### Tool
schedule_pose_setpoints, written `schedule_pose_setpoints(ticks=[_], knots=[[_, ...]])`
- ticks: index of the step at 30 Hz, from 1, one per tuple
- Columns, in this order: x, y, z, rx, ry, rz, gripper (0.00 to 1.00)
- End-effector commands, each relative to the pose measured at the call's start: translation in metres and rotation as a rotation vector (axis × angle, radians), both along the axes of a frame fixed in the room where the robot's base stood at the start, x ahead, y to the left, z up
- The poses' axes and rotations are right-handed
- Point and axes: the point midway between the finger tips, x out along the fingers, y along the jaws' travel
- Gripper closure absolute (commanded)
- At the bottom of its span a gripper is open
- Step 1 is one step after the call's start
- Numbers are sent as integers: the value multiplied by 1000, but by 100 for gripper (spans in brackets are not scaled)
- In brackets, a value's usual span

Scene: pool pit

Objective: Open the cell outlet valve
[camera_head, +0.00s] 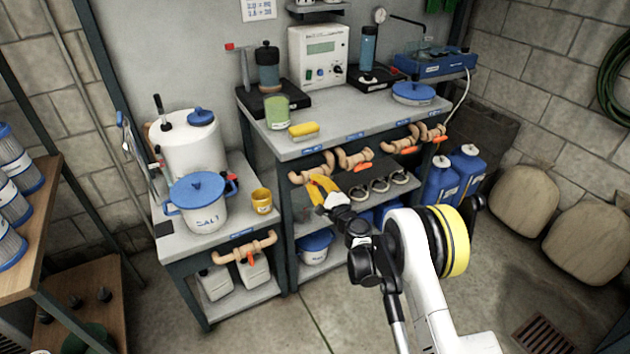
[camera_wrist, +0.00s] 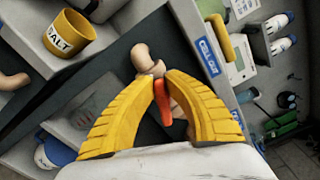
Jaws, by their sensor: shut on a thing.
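The cell outlet valve is a tan pipe fitting (camera_head: 312,170) at the left end of the row under the bench's front edge. In the wrist view its pipe (camera_wrist: 148,60) shows beyond my fingertips, beside a blue label (camera_wrist: 207,57) that seems to read "CELL OUT". Its orange lever (camera_wrist: 163,100) lies between my yellow fingers. My gripper (camera_wrist: 162,80) is shut on this lever, with the fingertips close together around it. In the head view my gripper (camera_head: 322,187) is at the valve and hides the lever. Part of the valve body is hidden behind the fingers.
Several similar valves with orange levers, one here (camera_head: 355,157), line the bench edge to the right. A lower table at left holds a blue-lidded salt pot (camera_head: 198,200) and a yellow salt cup (camera_head: 262,200). Blue jugs (camera_head: 440,182) stand right of the bench.

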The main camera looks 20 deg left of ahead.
Motion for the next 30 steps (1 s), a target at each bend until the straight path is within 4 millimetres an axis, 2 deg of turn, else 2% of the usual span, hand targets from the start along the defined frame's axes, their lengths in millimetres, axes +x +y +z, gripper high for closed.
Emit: schedule_pose_setpoints(ticks=[15,30], knots=[[-1,1,-10,-221,-259,0,100],[-1,1,-11,-263,-308,-1,100]])
